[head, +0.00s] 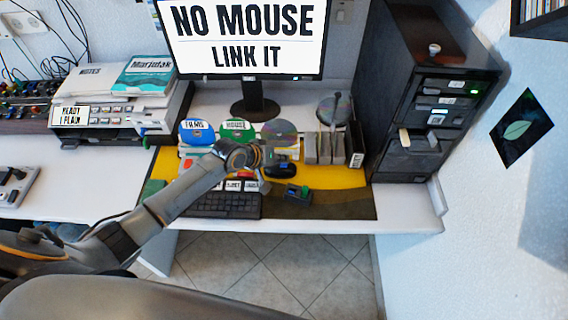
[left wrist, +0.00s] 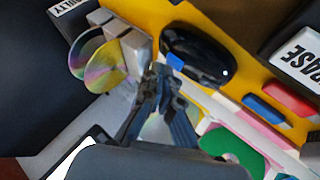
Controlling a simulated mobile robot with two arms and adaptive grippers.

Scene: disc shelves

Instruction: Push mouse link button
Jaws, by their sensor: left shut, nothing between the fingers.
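A black mouse (head: 282,170) lies on the yellow desk mat, right of my left gripper (head: 262,163) in the head view. In the left wrist view the mouse (left wrist: 196,55) is just beyond the fingertips, to the upper right. A small blue piece (left wrist: 174,62) shows at the mouse's near edge; I cannot tell whether it is the link button. My left gripper (left wrist: 160,74) is shut and empty, its fingers pointing towards the mouse. Contact with the mouse cannot be told. The monitor (head: 244,42) reads "NO MOUSE LINK IT". My right gripper is not in view.
A black keyboard (head: 222,205) lies in front. Labelled discs (head: 236,133) stand behind my left gripper. Grey holders (head: 324,148) and a disc spindle (head: 333,110) are right of the mouse. A dark tower (head: 425,95) stands at the right. The white desk at far left has bare space.

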